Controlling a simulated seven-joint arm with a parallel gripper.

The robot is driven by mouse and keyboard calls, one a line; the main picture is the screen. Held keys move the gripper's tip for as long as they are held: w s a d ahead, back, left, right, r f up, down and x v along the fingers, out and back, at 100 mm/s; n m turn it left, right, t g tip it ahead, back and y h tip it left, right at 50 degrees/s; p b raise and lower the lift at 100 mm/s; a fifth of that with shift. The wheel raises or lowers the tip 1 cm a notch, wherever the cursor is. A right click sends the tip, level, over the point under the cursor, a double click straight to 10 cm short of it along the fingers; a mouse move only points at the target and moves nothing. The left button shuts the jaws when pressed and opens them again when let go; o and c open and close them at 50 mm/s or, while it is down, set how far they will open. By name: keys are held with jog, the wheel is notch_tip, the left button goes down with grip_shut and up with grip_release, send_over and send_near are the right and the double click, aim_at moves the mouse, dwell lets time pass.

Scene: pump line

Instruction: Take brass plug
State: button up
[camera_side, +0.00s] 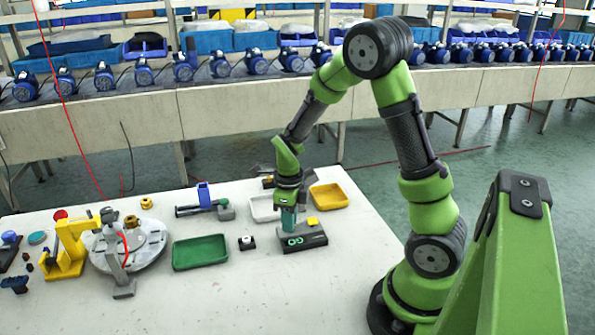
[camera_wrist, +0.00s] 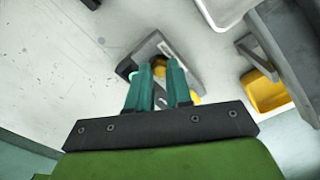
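My gripper (camera_side: 289,222) points down over a dark grey fixture (camera_side: 303,241) with light ring marks on its front. In the wrist view its two teal fingers (camera_wrist: 159,73) stand a little apart. A small brass-coloured piece, likely the brass plug (camera_wrist: 159,68), shows between the fingertips above the grey fixture (camera_wrist: 150,47). I cannot tell whether the fingers press on it. In the side view the fingers hide this piece.
A yellow block (camera_side: 312,221) sits on the fixture, right of my fingers. A yellow tray (camera_side: 329,197), a white tray (camera_side: 263,208) and a green tray (camera_side: 200,252) are nearby. A small black-and-white block (camera_side: 246,243) lies left of the fixture. The table's front right is clear.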

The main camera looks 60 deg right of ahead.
jog(key=shift+r, duration=0.7)
grip_shut()
jog(key=shift+r, duration=2.2)
